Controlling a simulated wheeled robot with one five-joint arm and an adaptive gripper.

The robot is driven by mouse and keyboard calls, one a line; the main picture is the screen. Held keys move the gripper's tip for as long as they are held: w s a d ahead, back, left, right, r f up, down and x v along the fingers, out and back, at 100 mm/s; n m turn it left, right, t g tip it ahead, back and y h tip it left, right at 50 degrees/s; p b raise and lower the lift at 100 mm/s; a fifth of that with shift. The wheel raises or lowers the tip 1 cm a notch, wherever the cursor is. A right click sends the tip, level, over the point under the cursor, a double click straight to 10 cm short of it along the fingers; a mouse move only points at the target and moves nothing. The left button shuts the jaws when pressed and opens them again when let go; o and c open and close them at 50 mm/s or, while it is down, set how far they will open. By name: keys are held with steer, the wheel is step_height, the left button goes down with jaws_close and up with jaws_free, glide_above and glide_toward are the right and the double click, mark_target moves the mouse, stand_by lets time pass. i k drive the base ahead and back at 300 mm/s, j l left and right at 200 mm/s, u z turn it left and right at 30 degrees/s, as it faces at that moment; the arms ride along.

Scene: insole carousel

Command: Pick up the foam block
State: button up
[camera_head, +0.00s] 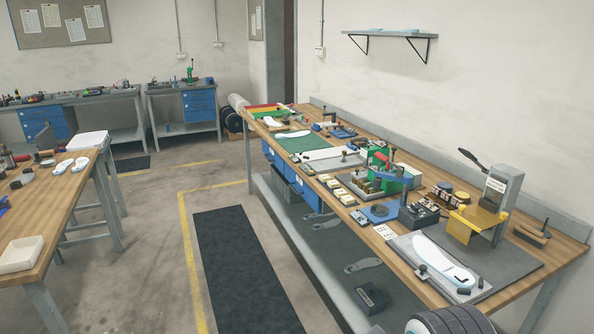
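I cannot tell for certain which thing is the foam block. Several small cream-yellow blocks (334,184) sit in a row along the near edge of the long wooden workbench (408,245) on the right, and they are too small to tell their material. A dark block (370,297) lies on the bench's grey lower shelf. My gripper is not in view, so nothing shows of its opening or of anything in it.
A yellow-and-grey press (488,205) and a white insole on a plate (445,262) stand at the bench's near end.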

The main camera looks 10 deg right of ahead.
mark_target(348, 199)
steer(key=i+z, duration=0.15)
steer(key=i, duration=0.5)
steer(key=i+j+z, duration=0.2)
steer(key=i, duration=0.45)
steer(key=z, duration=0.2)
